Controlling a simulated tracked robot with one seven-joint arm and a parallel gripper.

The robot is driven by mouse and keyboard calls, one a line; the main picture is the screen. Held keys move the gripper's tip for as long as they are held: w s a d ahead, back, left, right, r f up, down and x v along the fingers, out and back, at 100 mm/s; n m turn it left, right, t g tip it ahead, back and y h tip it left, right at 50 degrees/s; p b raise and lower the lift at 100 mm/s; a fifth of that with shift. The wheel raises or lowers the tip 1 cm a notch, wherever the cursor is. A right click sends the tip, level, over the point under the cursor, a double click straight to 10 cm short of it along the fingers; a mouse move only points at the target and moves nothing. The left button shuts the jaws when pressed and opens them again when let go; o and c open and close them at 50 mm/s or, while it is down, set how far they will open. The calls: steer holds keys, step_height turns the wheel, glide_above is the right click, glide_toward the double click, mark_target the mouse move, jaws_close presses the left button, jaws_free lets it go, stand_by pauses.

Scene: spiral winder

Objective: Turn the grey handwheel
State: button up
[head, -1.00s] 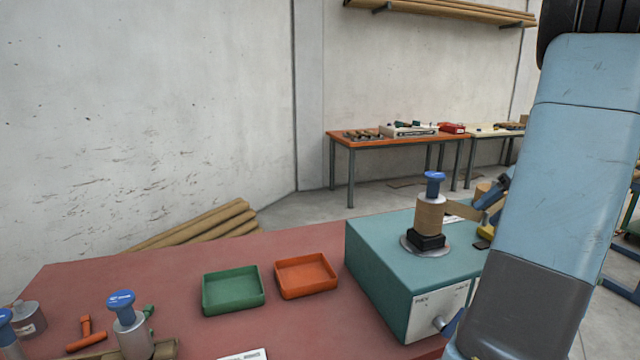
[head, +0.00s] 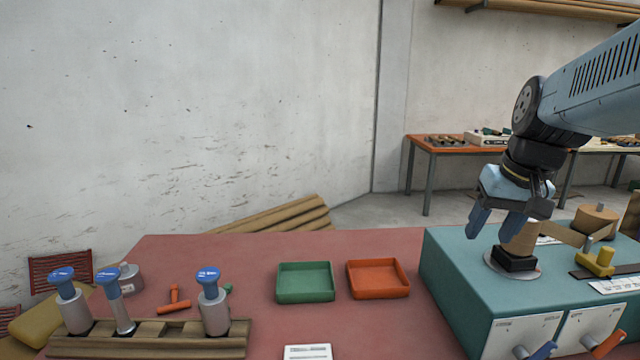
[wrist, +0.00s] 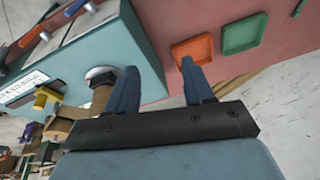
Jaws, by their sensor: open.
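I cannot clearly pick out a grey handwheel in either view. The teal machine (head: 455,280) stands at the right of the bench; it also shows in the wrist view (wrist: 140,45). On its top, a brown tube (head: 522,240) stands on a black block over a round grey plate (head: 490,263). My gripper (head: 497,226) is open and empty, fingers pointing down, in front of the tube in the head view and partly hiding it. In the wrist view the fingers (wrist: 159,67) are apart, with bench and machine edge behind them.
A blue lever (head: 542,351) and an orange lever (head: 608,343) stick out of the machine's front. A green tray (head: 305,295) and an orange tray (head: 378,293) lie left of it. A wooden rack (head: 150,345) holds blue-topped spindles. The red bench (head: 240,255) is clear behind the trays.

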steer(key=s+a+n+t, duration=0.1)
steer(key=s+a+t, duration=0.1)
steer(key=s+a, duration=0.3)
steer(key=shift+s+a+h, duration=0.2)
steer(key=shift+s+h, duration=0.2)
steer(key=shift+f, duration=0.1)
